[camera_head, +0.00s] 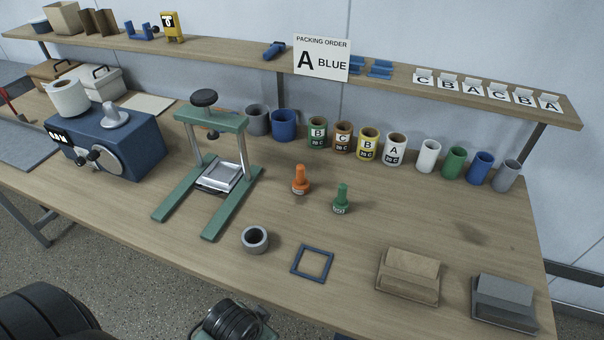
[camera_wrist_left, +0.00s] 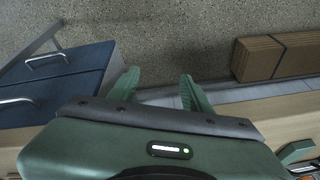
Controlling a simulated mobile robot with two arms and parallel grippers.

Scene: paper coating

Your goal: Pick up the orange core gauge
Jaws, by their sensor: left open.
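The orange core gauge (camera_head: 300,181) stands upright on the wooden table, a peg with a knob top and a labelled base. A similar green gauge (camera_head: 342,199) stands to its right and slightly nearer. In the left wrist view my left gripper (camera_wrist_left: 158,90) is open and empty, its two green fingers apart above the floor. The orange gauge is not in that wrist view. In the head view a dark rounded arm part shows at the bottom edge, but no fingertips show. My right gripper is not in view.
A green press frame (camera_head: 240,202) stands left of the gauge. A grey ring (camera_head: 255,239) and a blue square frame (camera_head: 312,263) lie nearer. Several cups line the back, including a yellow one (camera_head: 368,144). Two blocks (camera_head: 410,274) sit at right. Table around the gauges is clear.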

